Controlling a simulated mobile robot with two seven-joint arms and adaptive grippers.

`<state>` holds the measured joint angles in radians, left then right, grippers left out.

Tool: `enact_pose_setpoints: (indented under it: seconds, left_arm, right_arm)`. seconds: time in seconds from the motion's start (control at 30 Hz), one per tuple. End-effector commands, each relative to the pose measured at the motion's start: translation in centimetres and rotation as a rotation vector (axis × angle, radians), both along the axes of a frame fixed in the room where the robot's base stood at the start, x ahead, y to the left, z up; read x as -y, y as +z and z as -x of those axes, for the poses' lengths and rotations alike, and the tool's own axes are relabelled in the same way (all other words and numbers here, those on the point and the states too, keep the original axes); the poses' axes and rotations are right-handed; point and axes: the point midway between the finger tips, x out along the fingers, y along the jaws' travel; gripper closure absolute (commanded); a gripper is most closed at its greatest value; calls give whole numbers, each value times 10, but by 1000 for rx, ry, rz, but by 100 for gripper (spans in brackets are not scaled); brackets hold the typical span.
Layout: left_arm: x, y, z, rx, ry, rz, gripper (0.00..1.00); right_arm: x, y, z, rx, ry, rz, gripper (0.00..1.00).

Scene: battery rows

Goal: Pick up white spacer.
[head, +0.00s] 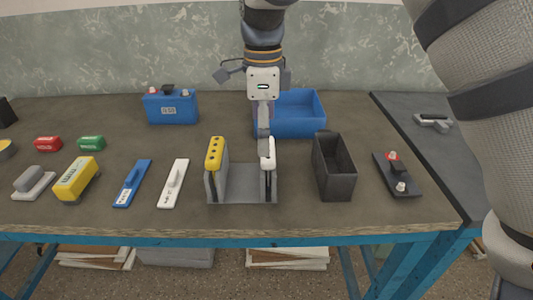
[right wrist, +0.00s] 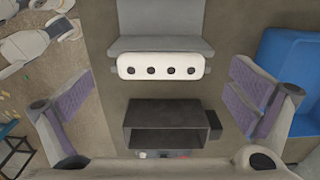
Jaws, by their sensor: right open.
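A white block (head: 268,155) with a row of dark holes sits in the right end of a grey rack (head: 243,190). In the right wrist view this white block (right wrist: 160,67) lies across the upper middle, forward of the gripper. A flat white piece (head: 172,184) with a raised grip lies left of the rack; I cannot tell which of these two is called the spacer. My right gripper (head: 264,122) hangs above the rack's right end. Its two fingers are spread wide and empty in the right wrist view (right wrist: 165,98). My left gripper is not in view.
A yellow block (head: 215,153) stands in the rack's left end. A dark open box (head: 334,165) is just right of the rack, and a blue bin (head: 305,105) behind it. A blue flat piece (head: 132,184) lies left of the flat white piece. A blue battery (head: 171,108) stands farther back.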

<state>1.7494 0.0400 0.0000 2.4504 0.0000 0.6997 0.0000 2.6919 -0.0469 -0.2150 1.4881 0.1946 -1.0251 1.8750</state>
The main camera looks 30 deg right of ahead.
Motion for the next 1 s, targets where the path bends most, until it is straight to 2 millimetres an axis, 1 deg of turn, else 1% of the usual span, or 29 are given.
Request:
enact_pose_setpoints:
  seconds: [0.1, 0.2, 0.3, 0.47, 0.57, 0.6, 0.67, 0.7, 0.93, 1.0]
  left_arm:
    - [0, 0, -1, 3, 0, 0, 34]
    - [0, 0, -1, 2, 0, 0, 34]
    - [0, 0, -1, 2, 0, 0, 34]
    - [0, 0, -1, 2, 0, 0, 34]
    - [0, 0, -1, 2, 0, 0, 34]
    - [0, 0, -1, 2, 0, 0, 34]
    - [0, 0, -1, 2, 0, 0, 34]
    - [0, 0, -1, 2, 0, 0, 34]
    - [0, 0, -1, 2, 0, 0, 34]
    - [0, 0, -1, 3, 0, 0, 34]
  right_arm:
    - [-1, -25, 0, -5, -1, -3, 0]
    - [0, -41, 0, -3, -2, -2, 0]
    - [0, -46, 0, 1, -1, -1, 0]
    - [0, -46, 0, 1, 0, 0, 0]
    - [0, -46, 0, 1, -1, -1, 20]
    - [0, -46, 0, 1, 0, -1, 30]
    - [0, -46, 0, 1, 0, -1, 43]
    - [0, -46, 0, 1, 0, -1, 44]
    - [0, -46, 0, 1, 0, -1, 45]
    - [0, -40, -1, 3, 0, -1, 45]
